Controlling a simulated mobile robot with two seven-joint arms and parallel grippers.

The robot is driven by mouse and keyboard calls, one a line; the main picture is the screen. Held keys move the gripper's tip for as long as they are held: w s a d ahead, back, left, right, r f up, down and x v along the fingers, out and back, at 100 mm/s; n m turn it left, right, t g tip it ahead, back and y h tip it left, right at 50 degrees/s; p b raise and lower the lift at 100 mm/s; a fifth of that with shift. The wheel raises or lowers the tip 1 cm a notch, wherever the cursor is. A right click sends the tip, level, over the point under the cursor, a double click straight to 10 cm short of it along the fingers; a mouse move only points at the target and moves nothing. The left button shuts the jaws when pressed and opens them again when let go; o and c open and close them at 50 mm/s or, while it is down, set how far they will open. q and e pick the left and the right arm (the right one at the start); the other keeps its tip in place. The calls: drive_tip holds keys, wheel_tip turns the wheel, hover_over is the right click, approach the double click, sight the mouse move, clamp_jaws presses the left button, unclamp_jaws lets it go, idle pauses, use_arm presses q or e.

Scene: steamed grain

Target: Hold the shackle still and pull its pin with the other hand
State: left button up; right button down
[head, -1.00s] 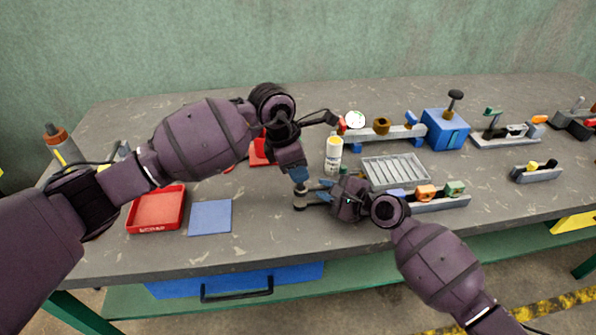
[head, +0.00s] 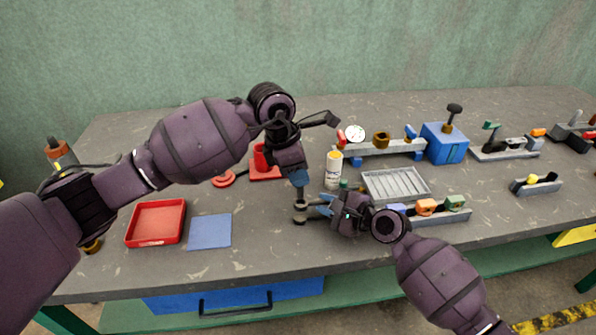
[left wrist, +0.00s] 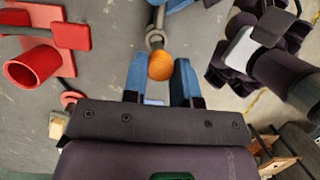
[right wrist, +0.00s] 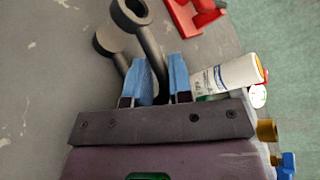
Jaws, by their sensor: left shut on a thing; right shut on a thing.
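The grey shackle (head: 300,213) is held above the front middle of the bench. My right gripper (head: 322,207) is shut on it; in the right wrist view its blue fingers (right wrist: 154,80) close around one grey limb, and the round eyes stick out beyond. My left gripper (head: 299,181) is right above the shackle, pointing down. It is shut on the pin's orange knob (left wrist: 161,65), seen between its blue fingers. A short grey shaft (head: 299,195) shows between the left fingertips and the shackle. I cannot tell how far the pin sits in the eyes.
A red tray (head: 132,238) and blue mat (head: 210,232) lie to the left. A red holder (head: 262,165) stands behind my left gripper. A white bottle (head: 333,172), grey ribbed tray (head: 395,184) and rail with coloured blocks (head: 440,217) are close on the right.

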drive_tip(key=shift+f, duration=0.1)
drive_tip(key=c, duration=0.9)
unclamp_jaws()
drive_tip(key=shift+c, duration=0.2)
drive_tip(key=v, duration=1.2)
